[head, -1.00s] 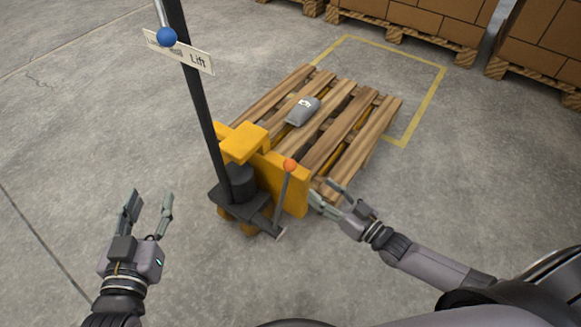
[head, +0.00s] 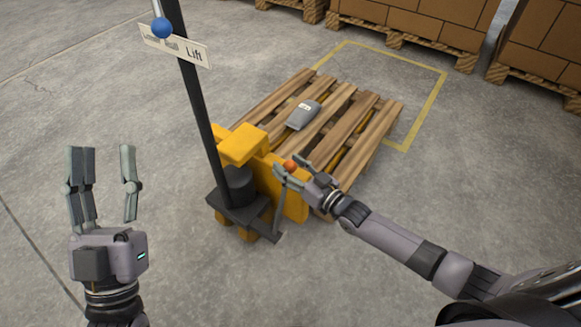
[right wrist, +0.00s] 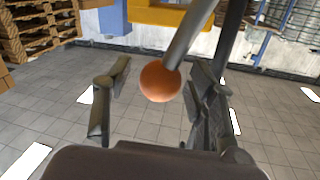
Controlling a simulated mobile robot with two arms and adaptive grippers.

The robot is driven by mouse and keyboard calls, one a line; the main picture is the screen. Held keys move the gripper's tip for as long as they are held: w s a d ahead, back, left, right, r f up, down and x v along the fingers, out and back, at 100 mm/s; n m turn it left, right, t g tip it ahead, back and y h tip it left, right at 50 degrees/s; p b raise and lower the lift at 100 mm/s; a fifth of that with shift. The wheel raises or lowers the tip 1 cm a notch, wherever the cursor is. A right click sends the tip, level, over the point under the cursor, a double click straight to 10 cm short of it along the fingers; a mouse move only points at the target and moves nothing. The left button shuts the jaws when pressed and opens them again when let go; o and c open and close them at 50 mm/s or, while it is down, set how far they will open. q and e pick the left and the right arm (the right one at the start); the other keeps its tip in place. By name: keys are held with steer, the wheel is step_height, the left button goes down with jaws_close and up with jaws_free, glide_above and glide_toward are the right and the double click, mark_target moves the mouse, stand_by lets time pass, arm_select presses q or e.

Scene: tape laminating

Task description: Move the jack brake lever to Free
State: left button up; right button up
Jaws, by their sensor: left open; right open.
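The jack brake lever is a thin grey rod (head: 280,208) with an orange ball knob (head: 291,165), on the right side of the yellow pallet jack (head: 245,146). My right gripper (head: 291,168) is open at the knob. In the right wrist view the orange knob (right wrist: 160,82) sits between the two open fingers (right wrist: 155,88), nearer the right one; I cannot tell whether it touches. My left gripper (head: 102,165) is open and empty, left of the jack. No Free marking is legible.
The jack's black handle post (head: 197,100) carries a blue ball (head: 162,28) and a sign (head: 175,46) reading "Lift". A wooden pallet (head: 330,128) with a grey bag (head: 304,115) is on the jack. Boxes (head: 430,22) stand behind. Floor at left is clear.

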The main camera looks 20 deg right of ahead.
steer(key=shift+c, duration=0.3)
jaws_close()
stand_by(0.5)
